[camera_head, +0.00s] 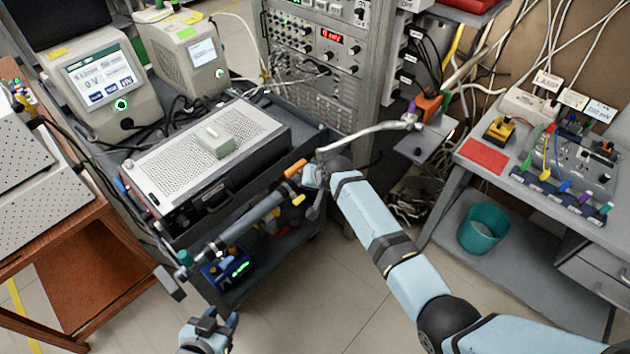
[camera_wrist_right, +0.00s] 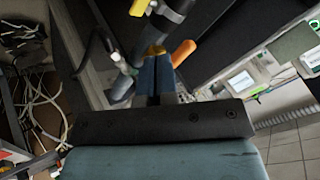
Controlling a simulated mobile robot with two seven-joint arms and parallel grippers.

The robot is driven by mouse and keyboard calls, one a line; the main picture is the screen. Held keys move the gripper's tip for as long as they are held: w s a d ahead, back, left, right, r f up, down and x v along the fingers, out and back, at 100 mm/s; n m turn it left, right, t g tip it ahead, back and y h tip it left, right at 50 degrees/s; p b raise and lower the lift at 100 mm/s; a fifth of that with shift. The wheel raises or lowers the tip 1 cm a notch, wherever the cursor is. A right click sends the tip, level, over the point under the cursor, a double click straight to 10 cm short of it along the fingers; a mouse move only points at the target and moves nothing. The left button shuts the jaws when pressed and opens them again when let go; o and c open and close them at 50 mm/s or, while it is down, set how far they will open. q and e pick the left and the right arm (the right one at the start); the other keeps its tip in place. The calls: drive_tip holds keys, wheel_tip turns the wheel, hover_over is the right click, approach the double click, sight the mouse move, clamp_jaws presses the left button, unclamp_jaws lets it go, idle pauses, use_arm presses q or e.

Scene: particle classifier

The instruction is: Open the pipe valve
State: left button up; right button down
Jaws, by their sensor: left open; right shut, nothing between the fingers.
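The valve has an orange handle (camera_head: 295,168) at the upper end of a grey pipe (camera_head: 258,212) along the cart's front edge. The handle also shows in the right wrist view (camera_wrist_right: 183,53), just right of my blue fingers. My right gripper (camera_head: 311,177) is shut and empty, close beside the handle; whether it touches it I cannot tell. In the right wrist view its fingertips (camera_wrist_right: 155,60) are together near a yellow part, and they hide some of the valve. My left gripper (camera_head: 214,322) is open and empty, low at the bottom of the head view, well below the pipe.
A dark cart (camera_head: 262,278) carries a perforated metal box (camera_head: 165,172) behind the pipe. A rack of instruments (camera_head: 320,75) stands behind. A grey bench (camera_head: 450,190) with a teal bin (camera_head: 482,228) is at right. The floor in front is clear.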

drive_tip(key=s+r, duration=0.3)
drive_tip(key=r, duration=0.2)
drive_tip(key=shift+s+d, duration=0.15)
drive_tip(key=shift+s, duration=0.2)
drive_tip(key=shift+r, duration=0.1)
drive_tip(key=s+d+f+t, duration=0.2)
drive_tip(key=s+d+f, duration=0.4)
drive_tip(key=s+f, duration=0.15)
drive_tip(key=s+d+n+t+h, duration=0.1)
drive_tip(key=s+d, duration=0.6)
drive_tip(key=s, duration=0.5)
drive_tip(key=s+d+n+t+h, duration=0.1)
drive_tip(key=s+d+n+t, duration=0.1)
drive_tip(key=s+d, duration=0.5)
drive_tip(key=s, duration=0.5)
drive_tip(key=shift+s+r+t, duration=0.3)
